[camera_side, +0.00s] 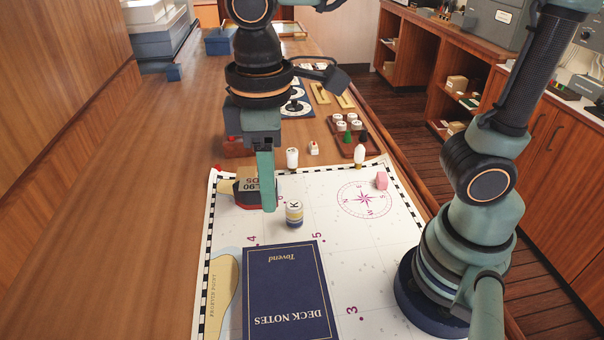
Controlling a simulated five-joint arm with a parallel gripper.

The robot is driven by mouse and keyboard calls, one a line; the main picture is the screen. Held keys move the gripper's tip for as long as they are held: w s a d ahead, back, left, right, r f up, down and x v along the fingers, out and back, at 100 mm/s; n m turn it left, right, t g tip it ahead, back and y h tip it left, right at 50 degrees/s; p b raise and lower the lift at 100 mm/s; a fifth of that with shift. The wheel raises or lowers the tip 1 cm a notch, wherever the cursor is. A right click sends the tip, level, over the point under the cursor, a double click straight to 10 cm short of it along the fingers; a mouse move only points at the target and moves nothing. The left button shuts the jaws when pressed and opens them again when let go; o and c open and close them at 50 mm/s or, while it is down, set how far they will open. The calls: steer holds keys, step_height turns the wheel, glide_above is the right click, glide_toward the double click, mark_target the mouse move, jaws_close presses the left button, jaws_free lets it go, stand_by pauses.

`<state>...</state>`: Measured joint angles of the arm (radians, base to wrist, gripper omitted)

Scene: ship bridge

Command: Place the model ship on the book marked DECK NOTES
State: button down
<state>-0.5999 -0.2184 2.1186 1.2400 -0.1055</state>
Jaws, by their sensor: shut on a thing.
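The model ship (246,199) appears as a small dark hull with a red underside and a tan, lettered upper part. It is at the upper left of the chart, partly hidden by my finger. My gripper (266,196) points down and is shut on the ship; only one green finger shows clearly. I cannot tell whether the ship touches the chart. The dark blue book marked DECK NOTES (285,285) lies flat on the chart, nearer the camera, its lettering upside down in this view. Its visible cover is bare.
A banded cylinder marked K (294,214) stands between the ship and the book, to the right. A pink block (381,181) and white pieces (292,158) are on or near the chart (345,250). A tray of small pieces (349,136) stands behind. Wooden table (160,210) is clear at left.

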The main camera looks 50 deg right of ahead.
mark_target(278, 291)
steer(key=shift+s+a+n, duration=0.4)
steer(key=shift+a, duration=0.05)
step_height(278, 291, down, 20)
steer(key=shift+s+a+r, duration=0.1)
steer(key=shift+a, duration=0.05)
steer(key=shift+f, duration=0.2)
steer(key=c, duration=0.5)
jaws_free()
steer(key=shift+c, duration=0.2)
steer(key=shift+r, duration=0.1)
